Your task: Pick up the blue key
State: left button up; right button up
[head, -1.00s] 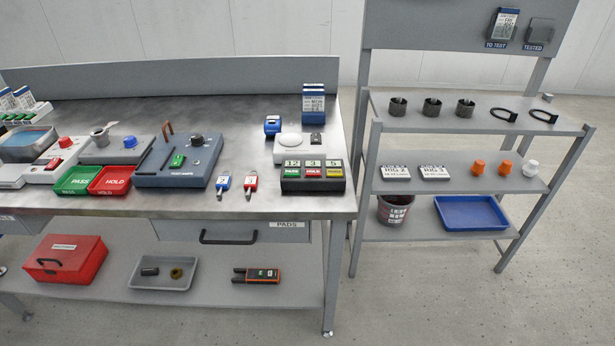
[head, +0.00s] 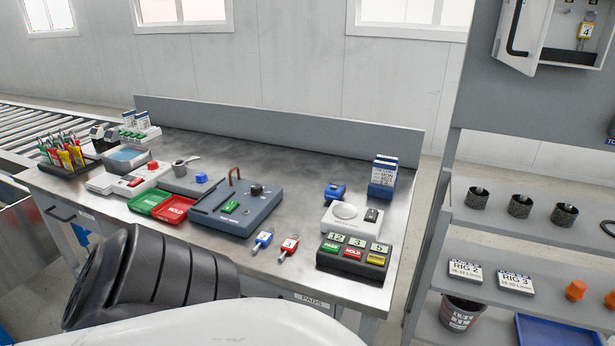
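The blue key (head: 263,238), a small blue tag with a white label and a metal key end, lies flat on the steel bench (head: 318,213) near its front edge. A similar red key (head: 289,246) lies just to its right, apart from it. A black and white part of my own arm fills the lower left of the head view, in front of the bench. Neither gripper's fingers show.
The blue-grey test box (head: 262,212) stands left of the keys. The black three-button box (head: 350,262) stands right of them. Green and red trays (head: 174,211) lie further left. A grey shelf rack (head: 500,222) stands at the right, beyond a gap.

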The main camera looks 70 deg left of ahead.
aim_at(264, 237)
jog(key=i, duration=0.9)
jog(key=u, duration=2.35)
